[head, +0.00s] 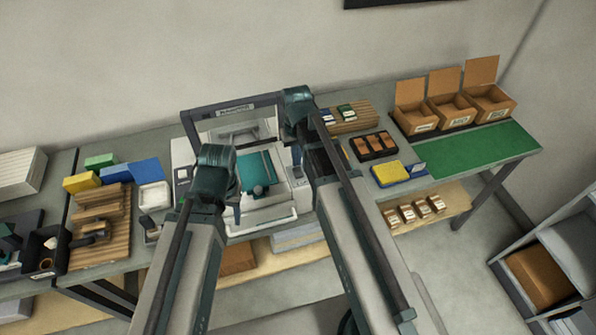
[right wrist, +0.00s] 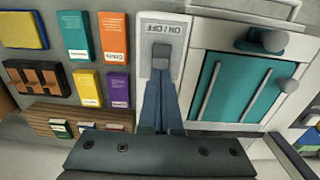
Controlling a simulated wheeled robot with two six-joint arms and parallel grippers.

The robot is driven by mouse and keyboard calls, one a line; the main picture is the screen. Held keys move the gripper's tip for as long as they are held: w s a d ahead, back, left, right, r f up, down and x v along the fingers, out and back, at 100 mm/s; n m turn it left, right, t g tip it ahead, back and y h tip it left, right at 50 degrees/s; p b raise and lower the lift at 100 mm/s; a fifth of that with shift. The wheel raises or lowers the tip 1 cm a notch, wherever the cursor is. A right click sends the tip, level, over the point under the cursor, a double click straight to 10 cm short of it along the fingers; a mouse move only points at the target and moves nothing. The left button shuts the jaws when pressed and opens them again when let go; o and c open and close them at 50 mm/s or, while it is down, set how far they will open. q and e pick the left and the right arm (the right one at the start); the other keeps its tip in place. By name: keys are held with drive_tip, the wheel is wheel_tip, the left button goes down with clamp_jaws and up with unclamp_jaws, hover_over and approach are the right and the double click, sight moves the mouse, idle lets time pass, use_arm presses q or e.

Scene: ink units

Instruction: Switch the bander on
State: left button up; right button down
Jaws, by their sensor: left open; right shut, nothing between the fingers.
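The bander (head: 270,218) is the white machine with a teal plate and a dark frame, in the middle of the bench in the head view. Its ON / OFF switch (right wrist: 162,56) shows in the right wrist view as a grey rocker on a pale labelled plate, left of the teal plate (right wrist: 235,88). My right gripper (right wrist: 161,80) is shut and empty, its fingertips right at the lower edge of the rocker; I cannot tell whether they touch. In the head view my right arm hides the switch. My left gripper (head: 233,212) is open and empty over the bander's front left.
Coloured boxes (right wrist: 90,50) lie close beside the switch. A black tray with orange blocks (head: 373,146), a yellow pad (head: 390,174) and a green mat (head: 465,152) lie to the right. Open cartons (head: 450,110) stand behind. Wooden racks (head: 100,225) are at left.

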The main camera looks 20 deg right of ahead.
sight(297, 168)
drive_tip(key=shift+f+b, duration=1.05)
drive_tip(key=shift+f, duration=0.15)
drive_tip(key=shift+s+f, duration=0.1)
drive_tip(key=shift+s+a+b, duration=0.1)
drive_tip(key=shift+s+b, duration=0.15)
drive_tip(key=shift+b, duration=0.05)
drive_tip(key=shift+w+r+p, duration=0.15)
drive_tip(key=shift+r+p, duration=0.3)
drive_tip(key=shift+p, duration=0.15)
wheel_tip(297, 168, up, 6)
drive_tip(key=p, duration=0.6)
drive_tip(key=shift+w+r, duration=0.1)
drive_tip(key=shift+w, duration=0.05)
